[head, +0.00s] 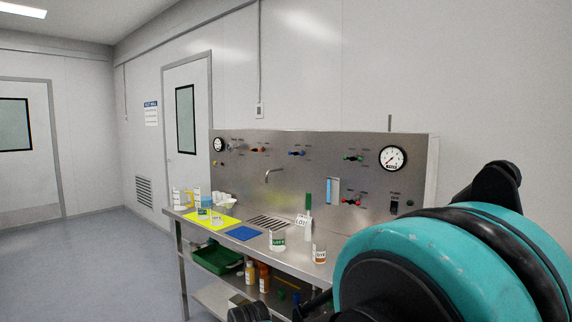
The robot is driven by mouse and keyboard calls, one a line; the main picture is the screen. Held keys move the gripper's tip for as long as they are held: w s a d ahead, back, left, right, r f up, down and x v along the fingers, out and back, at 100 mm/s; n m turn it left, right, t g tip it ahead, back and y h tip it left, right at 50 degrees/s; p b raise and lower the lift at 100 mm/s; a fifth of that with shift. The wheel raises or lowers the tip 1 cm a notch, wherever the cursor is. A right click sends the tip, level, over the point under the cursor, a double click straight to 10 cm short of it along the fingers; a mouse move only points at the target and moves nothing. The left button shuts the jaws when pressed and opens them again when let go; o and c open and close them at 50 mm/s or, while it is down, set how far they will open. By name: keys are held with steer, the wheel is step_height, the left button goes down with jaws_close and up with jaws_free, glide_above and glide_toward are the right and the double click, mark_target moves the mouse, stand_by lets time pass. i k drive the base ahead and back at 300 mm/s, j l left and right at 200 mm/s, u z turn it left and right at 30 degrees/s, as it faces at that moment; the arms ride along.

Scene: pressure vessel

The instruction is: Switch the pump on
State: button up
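The pump switch (394,207) is a small dark switch near the lower right of the upright steel panel (320,150), under a small label that seems to read PUMP. It is too small to tell which way it is set. My teal and black arm fills the lower right and stands in front of the panel's lower right part. Dark parts at the bottom edge may belong to my gripper, but its fingers do not show clearly. Nothing of mine is seen touching the switch.
The steel bench (340,235) carries a yellow mat (222,222), a blue mat (243,233), labelled jars and a green-topped column (308,205). Gauges (393,158) and coloured valves (352,201) are on the panel. A green bin (217,260) and bottles sit below. Floor at left is clear.

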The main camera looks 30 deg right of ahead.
mark_target(394, 205)
steer(key=z, duration=1.65)
